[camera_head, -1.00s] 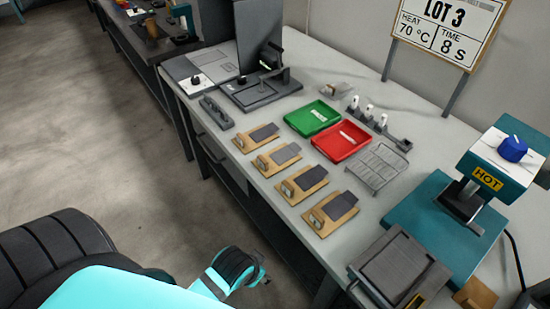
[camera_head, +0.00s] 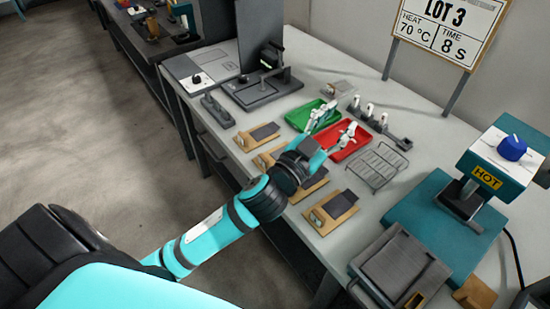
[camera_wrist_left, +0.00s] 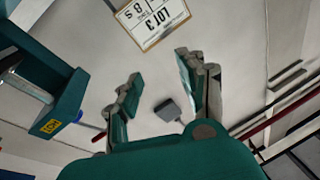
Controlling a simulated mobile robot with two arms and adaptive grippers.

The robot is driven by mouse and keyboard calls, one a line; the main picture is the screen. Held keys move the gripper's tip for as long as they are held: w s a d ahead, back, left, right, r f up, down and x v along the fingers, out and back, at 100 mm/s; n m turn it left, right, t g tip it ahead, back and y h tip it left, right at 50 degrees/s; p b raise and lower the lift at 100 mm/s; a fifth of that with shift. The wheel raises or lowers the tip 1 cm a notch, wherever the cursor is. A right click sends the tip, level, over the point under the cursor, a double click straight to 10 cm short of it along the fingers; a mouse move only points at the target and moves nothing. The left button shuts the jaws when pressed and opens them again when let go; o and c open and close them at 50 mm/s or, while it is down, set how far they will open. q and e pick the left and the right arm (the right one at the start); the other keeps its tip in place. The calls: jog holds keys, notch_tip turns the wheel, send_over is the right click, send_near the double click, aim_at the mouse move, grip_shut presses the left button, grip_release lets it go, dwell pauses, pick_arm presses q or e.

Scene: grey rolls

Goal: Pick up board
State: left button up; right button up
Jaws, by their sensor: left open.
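Several small brown boards, each with a dark grey piece on top, lie in a row along the table's front. The nearest board (camera_head: 334,211) is fully visible and the farthest board (camera_head: 257,138) is also clear. The two boards between them are partly hidden by my left arm. My left gripper (camera_head: 335,125) is open and empty, over the area of the green and red trays, beyond the board row. Its two spread fingers also show in the left wrist view (camera_wrist_left: 161,92), with no board between them. My right gripper is in no view.
A green tray (camera_head: 300,118) and a red tray (camera_head: 358,150) lie behind the boards. A wire rack (camera_head: 376,165) lies right of them. A teal hot press (camera_head: 495,170) stands at the right, a LOT 3 sign (camera_head: 446,27) at the back.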

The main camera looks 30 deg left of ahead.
pick_arm(q)
jog(key=s+d+r+m+g+h, duration=0.1)
jog(key=d+r+m+g+h, duration=0.4)
jog(key=d+r+m+h, duration=0.55)
jog(key=m+g+y+p, duration=0.2)
jog(key=m+g+y, duration=0.4)
jog(key=g+y, duration=0.9)
send_over(263, 157)
notch_tip(263, 157, down, 25)
jog(key=shift+s+f, duration=0.15)
notch_tip(263, 157, down, 5)
jog(key=shift+f+p, duration=0.15)
jog(key=shift+p, duration=0.4)
jog(key=shift+f, duration=0.3)
